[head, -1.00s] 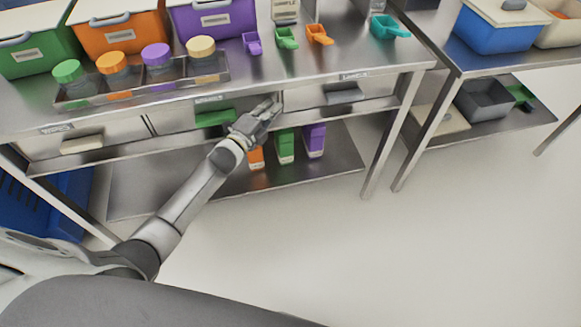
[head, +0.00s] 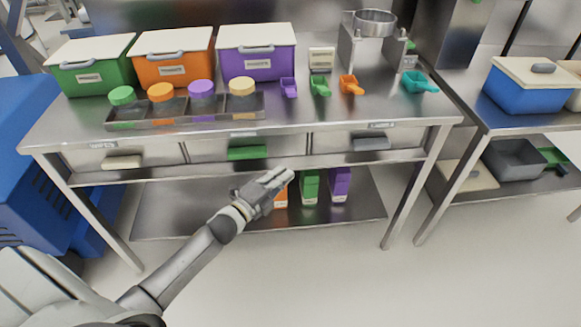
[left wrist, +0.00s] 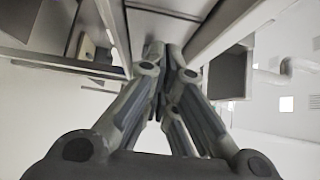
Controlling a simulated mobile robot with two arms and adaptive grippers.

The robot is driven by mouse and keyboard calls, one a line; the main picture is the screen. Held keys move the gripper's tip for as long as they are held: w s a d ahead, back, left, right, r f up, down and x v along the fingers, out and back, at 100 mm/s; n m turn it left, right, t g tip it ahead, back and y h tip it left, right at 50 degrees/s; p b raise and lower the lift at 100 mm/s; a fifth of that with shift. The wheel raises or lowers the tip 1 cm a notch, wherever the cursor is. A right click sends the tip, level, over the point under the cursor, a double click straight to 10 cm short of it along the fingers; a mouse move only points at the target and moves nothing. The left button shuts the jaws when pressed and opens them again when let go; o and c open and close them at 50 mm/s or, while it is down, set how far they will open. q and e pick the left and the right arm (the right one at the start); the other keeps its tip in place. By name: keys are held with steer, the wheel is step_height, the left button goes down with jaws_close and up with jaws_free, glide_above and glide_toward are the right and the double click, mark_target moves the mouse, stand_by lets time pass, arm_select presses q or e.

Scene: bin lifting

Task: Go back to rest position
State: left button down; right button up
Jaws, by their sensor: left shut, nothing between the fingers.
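My left gripper (head: 277,181) is in front of the metal workbench (head: 300,127), below its drawers and over the lower shelf in the head view. Its fingers are together and hold nothing. In the left wrist view the two fingers (left wrist: 168,52) meet, with the bench's underside ahead of them. The left arm reaches in from the lower left. My right gripper is in neither view.
Green (head: 90,72), orange (head: 172,65) and purple (head: 257,60) lidded bins stand on the bench. A rack of jars (head: 185,115) and several scoops lie before them. Boxes stand on the lower shelf (head: 175,222). Floor is clear at lower right.

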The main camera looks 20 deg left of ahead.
arm_select(q)
steer(key=s+a+f+n+g+y+p, duration=0.1)
steer(key=s+f+n+g, duration=0.25)
steer(key=s+f, duration=0.45)
steer(key=s+f+n+g+y+p, duration=0.15)
steer(key=s+f+n, duration=0.3)
steer(key=f, duration=0.65)
steer(key=s+a+f+n+g+y+p, duration=0.1)
steer(key=s+f+n+g+y, duration=0.15)
steer(key=s+f, duration=0.55)
steer(key=s+d+f+n+g, duration=0.2)
steer(key=s+f, duration=0.3)
steer(key=s, duration=0.5)
steer(key=s+d+f+n+g+p, duration=0.1)
steer(key=s+d+f+n+g, duration=0.1)
steer(key=s, duration=0.7)
steer(key=s+d+f+n+g, duration=0.2)
steer(key=s+f+n+g, duration=0.2)
steer(key=s+f, duration=0.4)
steer(key=s+g, duration=0.1)
steer(key=s, duration=0.1)
steer(key=shift+s+d+h+p, duration=0.3)
steer(key=shift+s+p, duration=0.05)
steer(key=shift+p, duration=0.05)
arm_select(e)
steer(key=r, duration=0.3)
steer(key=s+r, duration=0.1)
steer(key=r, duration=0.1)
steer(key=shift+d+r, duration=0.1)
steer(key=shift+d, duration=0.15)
